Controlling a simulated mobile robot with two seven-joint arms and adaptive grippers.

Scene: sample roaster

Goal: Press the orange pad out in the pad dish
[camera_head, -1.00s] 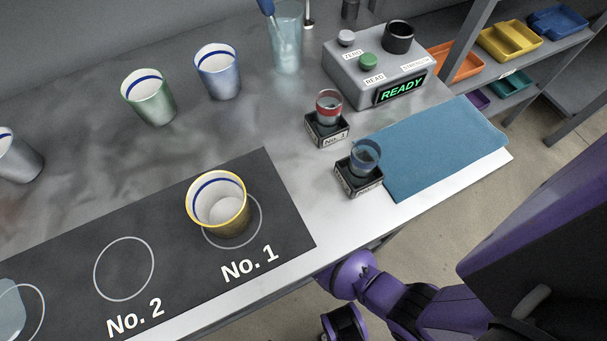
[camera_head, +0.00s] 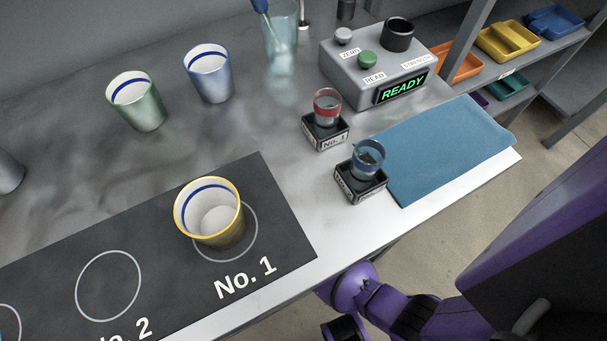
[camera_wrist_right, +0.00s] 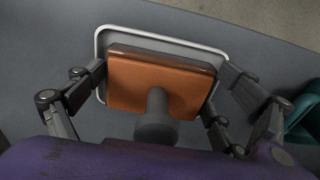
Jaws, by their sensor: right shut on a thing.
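In the right wrist view, the orange pad (camera_wrist_right: 160,80) is a flat block with a dark grey round stub (camera_wrist_right: 157,118) on its near face. My right gripper (camera_wrist_right: 163,72) has its fingers on both sides of the pad and is shut on it. The pad dish (camera_wrist_right: 165,35) seems to be the shallow tray with a pale rim just beyond the pad. I cannot tell whether the pad touches its floor. Neither pad nor dish shows in the head view, nor does my left gripper.
In the head view, a yellow-rimmed cup (camera_head: 208,212) stands at the No. 1 ring of a dark mat (camera_head: 160,255). Two small glasses stand in black holders beside a blue cloth (camera_head: 445,150). A grey READY meter (camera_head: 350,72) stands behind. A teal tray (camera_wrist_right: 303,118) shows in the wrist view.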

